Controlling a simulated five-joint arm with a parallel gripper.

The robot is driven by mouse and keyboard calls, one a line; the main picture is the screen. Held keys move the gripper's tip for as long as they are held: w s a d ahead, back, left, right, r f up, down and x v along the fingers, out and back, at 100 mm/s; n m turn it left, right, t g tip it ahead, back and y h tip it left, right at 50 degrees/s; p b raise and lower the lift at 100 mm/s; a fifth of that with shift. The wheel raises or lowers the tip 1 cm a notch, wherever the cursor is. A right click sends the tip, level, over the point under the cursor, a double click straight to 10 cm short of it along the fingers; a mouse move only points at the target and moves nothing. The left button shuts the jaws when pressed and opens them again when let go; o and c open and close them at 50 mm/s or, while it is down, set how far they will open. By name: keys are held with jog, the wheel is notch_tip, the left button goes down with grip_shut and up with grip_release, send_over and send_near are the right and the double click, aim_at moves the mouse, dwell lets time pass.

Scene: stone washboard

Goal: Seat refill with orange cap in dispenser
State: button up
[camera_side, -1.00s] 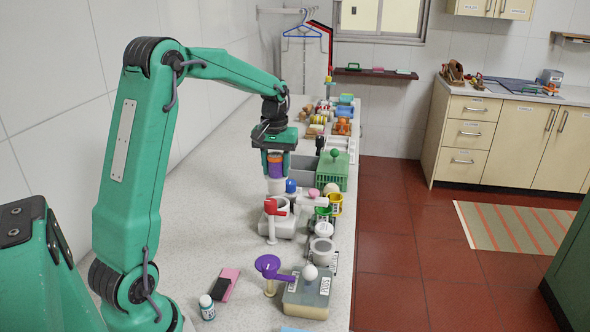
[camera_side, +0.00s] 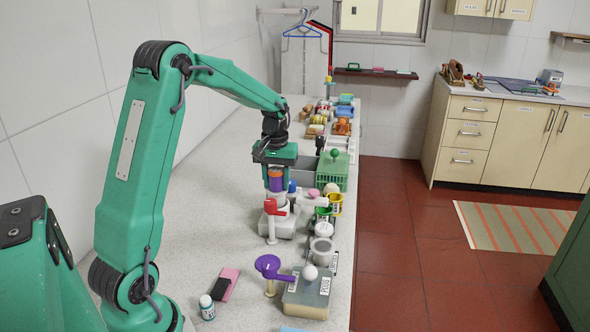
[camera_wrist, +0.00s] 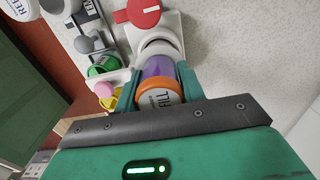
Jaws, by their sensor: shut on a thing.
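The refill (camera_side: 275,184) has an orange cap, a purple band and a white lower part. My gripper (camera_side: 275,175) is shut on it near the cap and holds it upright. The white dispenser (camera_side: 282,226) with a red lever (camera_side: 272,207) stands directly below. The refill's white lower end is at the dispenser's round opening; how deep it sits is hidden. In the wrist view the orange cap (camera_wrist: 158,97) and purple band (camera_wrist: 158,70) show between my fingers, lined up with the white dispenser (camera_wrist: 172,30).
Green and yellow cups (camera_side: 335,203) stand right of the dispenser, and a blue-topped item (camera_side: 292,187) stands close behind. A purple-armed dispenser (camera_side: 270,267), a tan box (camera_side: 307,298) and a small bottle (camera_side: 207,307) are nearer the camera.

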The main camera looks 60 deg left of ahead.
aim_at(276, 169)
jog(key=shift+f, duration=1.45)
jog(key=shift+f, duration=0.15)
jog(key=o, duration=1.3)
jog(key=shift+r, duration=3.9)
